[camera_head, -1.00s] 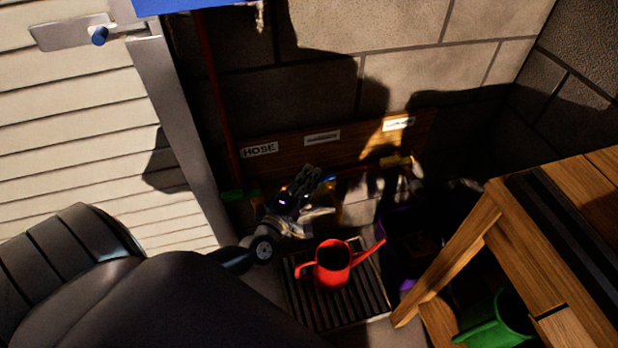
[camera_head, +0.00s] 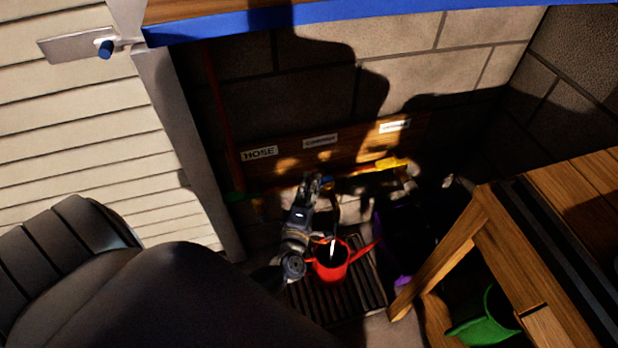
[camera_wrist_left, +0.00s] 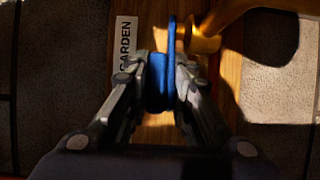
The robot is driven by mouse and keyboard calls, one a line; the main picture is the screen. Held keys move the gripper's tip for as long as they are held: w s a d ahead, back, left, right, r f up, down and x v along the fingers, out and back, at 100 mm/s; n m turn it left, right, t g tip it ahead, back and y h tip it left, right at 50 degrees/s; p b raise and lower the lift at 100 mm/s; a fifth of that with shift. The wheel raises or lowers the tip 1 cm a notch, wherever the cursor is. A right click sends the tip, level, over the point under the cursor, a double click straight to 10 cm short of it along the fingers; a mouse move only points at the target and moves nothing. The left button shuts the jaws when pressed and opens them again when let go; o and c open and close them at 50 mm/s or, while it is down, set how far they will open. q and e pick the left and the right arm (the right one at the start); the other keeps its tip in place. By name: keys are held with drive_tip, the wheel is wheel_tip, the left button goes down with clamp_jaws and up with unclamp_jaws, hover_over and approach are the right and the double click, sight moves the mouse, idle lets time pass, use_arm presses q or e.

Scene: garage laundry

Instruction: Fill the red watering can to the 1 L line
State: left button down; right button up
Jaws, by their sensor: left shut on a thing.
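The red watering can (camera_head: 326,272) stands upright on a dark slatted grate (camera_head: 371,290), its spout pointing right. A thin pale streak (camera_head: 333,247), which looks like water, runs down into its open top. The water level and the 1 L line cannot be made out. My left gripper (camera_head: 316,184) is above and behind the can, at the wall. In the left wrist view, my left gripper (camera_wrist_left: 163,82) is shut on a blue tap handle (camera_wrist_left: 159,82) beside a brass tap (camera_wrist_left: 203,40) and a label reading GARDEN (camera_wrist_left: 125,45). My right gripper is not in view.
Wall labels include HOSE (camera_head: 259,153) and an unreadable one at right (camera_head: 394,126). A wooden bench (camera_head: 460,240) stands at right, with a green can (camera_head: 485,322) below. A purple container (camera_head: 403,281) is beside the grate.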

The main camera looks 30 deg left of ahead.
use_arm(q)
drive_tip(key=shift+d+r+n+g+y, duration=0.15)
drive_tip(key=shift+r+n+g+y, duration=0.15)
drive_tip(key=shift+y, duration=0.25)
drive_tip(key=shift+d+r+n+g+y, duration=0.1)
drive_tip(key=shift+r+n+y, duration=0.1)
drive_tip(key=shift+n+y, duration=0.3)
drive_tip(key=shift+d+n+g+y, duration=0.15)
drive_tip(key=shift+n+g+y, duration=0.15)
drive_tip(key=shift+y, duration=0.25)
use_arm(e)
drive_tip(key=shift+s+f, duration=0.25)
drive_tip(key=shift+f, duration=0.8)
use_arm(q)
drive_tip(key=shift+y, duration=0.3)
drive_tip(key=c, duration=1.5)
unclamp_jaws()
drive_tip(key=shift+c, duration=0.2)
drive_tip(key=shift+s+d+f, duration=0.1)
drive_tip(key=shift+f, duration=0.15)
drive_tip(key=shift+s+d, duration=0.1)
drive_tip(key=shift+s, duration=0.05)
